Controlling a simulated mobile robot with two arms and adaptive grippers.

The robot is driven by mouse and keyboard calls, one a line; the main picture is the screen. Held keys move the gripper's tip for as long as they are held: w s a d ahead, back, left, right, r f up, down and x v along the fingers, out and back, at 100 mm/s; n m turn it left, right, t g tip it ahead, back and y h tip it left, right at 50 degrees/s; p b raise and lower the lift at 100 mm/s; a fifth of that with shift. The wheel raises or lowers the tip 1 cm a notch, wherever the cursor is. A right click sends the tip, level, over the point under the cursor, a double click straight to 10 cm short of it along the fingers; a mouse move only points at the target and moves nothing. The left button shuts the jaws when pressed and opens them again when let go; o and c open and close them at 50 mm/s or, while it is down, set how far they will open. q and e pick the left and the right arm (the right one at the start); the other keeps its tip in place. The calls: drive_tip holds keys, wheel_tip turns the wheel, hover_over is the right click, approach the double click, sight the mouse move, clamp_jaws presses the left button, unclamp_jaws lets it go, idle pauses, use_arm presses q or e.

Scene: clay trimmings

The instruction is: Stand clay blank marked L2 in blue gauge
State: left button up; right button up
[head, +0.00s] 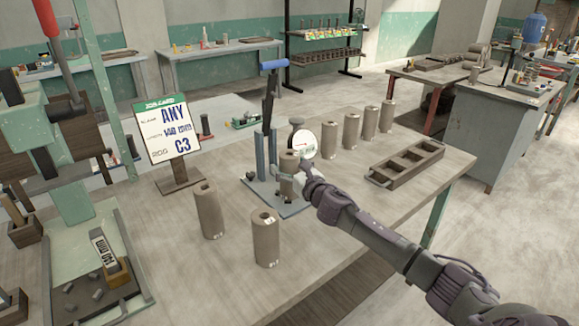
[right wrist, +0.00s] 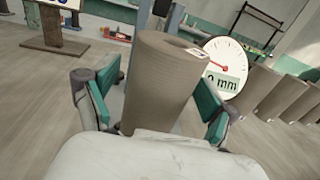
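The blue gauge (head: 261,155) stands on a grey base plate in mid-table, with a blue handle on top and a round white dial (head: 304,143). A brown clay blank (head: 288,160) stands upright at the gauge. My right gripper (head: 296,182) is at this blank, low beside the dial. In the right wrist view the blank (right wrist: 160,85) is between the teal finger pads, with a narrow gap at the left pad; the gripper looks open around it. A small mark shows on its top, too small to read. My left gripper is not in view.
Two blanks stand in front of the gauge, one left (head: 208,210) and one nearer (head: 265,240). Several more stand in a row behind it (head: 329,140). An empty wooden tray (head: 408,163) lies right. A job card (head: 167,130) stands left, a green press farther left.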

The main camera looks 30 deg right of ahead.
drive_tip(key=shift+r, duration=0.1)
drive_tip(key=shift+s, duration=0.25)
drive_tip(key=s+b, duration=0.1)
drive_tip(key=s, duration=1)
drive_tip(key=shift+s+a, duration=0.25)
drive_tip(key=shift+a, duration=0.05)
